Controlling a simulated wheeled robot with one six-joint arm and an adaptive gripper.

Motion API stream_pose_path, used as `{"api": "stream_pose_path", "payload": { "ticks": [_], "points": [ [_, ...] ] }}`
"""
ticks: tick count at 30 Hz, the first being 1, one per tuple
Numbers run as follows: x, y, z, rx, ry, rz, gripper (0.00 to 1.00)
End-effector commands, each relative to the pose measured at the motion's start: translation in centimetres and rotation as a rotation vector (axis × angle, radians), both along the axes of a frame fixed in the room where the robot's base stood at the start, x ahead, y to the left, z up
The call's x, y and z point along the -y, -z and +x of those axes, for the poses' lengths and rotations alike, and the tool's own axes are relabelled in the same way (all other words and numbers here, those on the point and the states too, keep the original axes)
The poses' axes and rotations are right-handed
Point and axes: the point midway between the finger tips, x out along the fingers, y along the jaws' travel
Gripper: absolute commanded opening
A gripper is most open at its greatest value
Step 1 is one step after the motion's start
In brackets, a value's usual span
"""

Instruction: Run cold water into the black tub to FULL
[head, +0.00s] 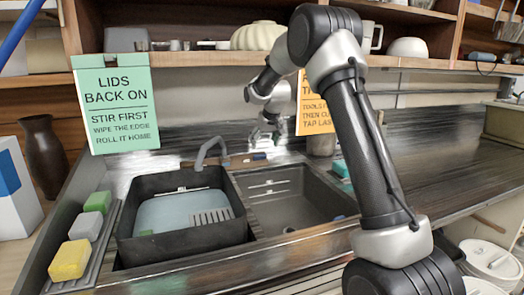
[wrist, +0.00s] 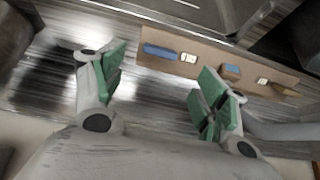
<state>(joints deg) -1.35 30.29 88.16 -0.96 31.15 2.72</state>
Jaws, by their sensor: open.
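The black tub (head: 190,246) stands at the left of the sink in the head view. A pale blue, water-like surface covers much of its inside, with a striped grid at the right; white marks show on its back wall. A grey curved spout (head: 207,147) reaches over its back edge. A tan strip (head: 247,160) behind the sink carries small blue pieces; in the wrist view the strip (wrist: 205,68) shows a blue bar (wrist: 160,51), a blue block (wrist: 231,70) and two pale labels. My gripper (head: 264,134) is open and empty, its green-padded fingers (wrist: 158,86) apart before the strip.
A grey basin (head: 290,205) with white marks lies right of the tub. Yellow, grey and green blocks (head: 69,259) sit on a rack at the left. A green sign (head: 118,103) hangs above. A dark vase (head: 44,156) stands far left. The right counter (head: 450,165) is mostly clear.

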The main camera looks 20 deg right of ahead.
Motion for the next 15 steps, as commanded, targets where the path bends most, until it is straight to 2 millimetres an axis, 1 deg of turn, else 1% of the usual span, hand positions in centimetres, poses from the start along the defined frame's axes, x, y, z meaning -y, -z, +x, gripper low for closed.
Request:
{"api": "stream_pose_path", "payload": {
  "ticks": [1, 6, 15],
  "points": [
    [0.0, -0.8, -0.4, 0.002, 0.000, 0.000, 0.73],
    [0.0, -2.2, -1.3, 0.000, 0.000, 0.000, 0.73],
    [0.0, -2.4, -1.5, -0.001, 0.000, 0.000, 0.73]
  ]
}}
